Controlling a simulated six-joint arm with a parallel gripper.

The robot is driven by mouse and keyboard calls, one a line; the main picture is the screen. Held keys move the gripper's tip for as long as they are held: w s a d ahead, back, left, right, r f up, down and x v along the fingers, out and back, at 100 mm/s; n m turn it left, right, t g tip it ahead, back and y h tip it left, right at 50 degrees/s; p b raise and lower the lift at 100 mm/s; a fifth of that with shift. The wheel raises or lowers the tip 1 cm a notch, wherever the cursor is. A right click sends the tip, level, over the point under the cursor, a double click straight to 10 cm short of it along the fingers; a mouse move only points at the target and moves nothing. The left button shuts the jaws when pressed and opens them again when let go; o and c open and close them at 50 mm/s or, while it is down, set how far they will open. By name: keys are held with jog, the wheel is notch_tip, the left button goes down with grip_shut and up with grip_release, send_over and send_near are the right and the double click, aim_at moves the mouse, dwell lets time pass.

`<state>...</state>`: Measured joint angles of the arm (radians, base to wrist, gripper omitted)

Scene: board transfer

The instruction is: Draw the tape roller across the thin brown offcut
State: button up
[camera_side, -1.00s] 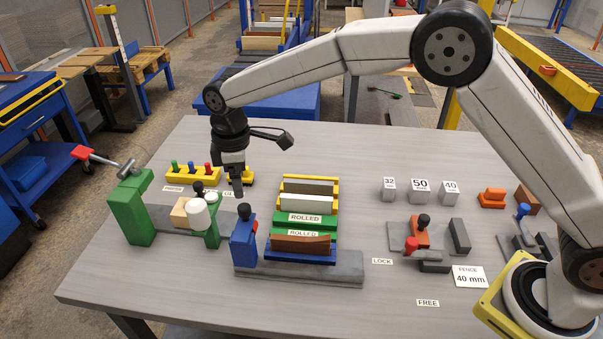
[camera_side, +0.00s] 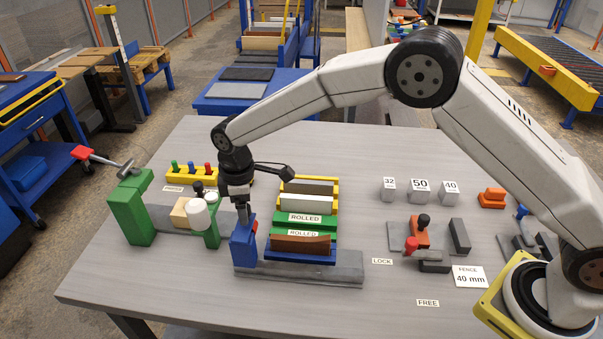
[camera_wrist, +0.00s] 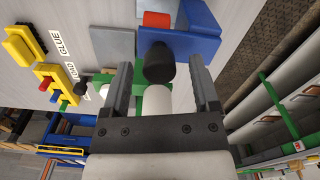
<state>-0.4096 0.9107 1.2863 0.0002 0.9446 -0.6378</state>
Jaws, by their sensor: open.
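The tape roller (camera_side: 243,246) is a blue upright block with a red part, standing at the left end of a grey rail. Its black knob (camera_wrist: 159,62) shows in the wrist view between my fingers. My gripper (camera_side: 243,217) is open, pointing down right at the knob, with a finger on either side; whether they touch it I cannot tell. The thin brown offcut (camera_side: 300,243) lies in the front blue holder (camera_side: 300,258), just right of the roller. In the side view my gripper hides the knob. I cannot make out the offcut in the wrist view.
Behind the offcut are green holders labelled ROLLED (camera_side: 304,218), with white and dark boards. The table front is clear.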

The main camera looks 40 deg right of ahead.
grip_shut()
dwell(1.4)
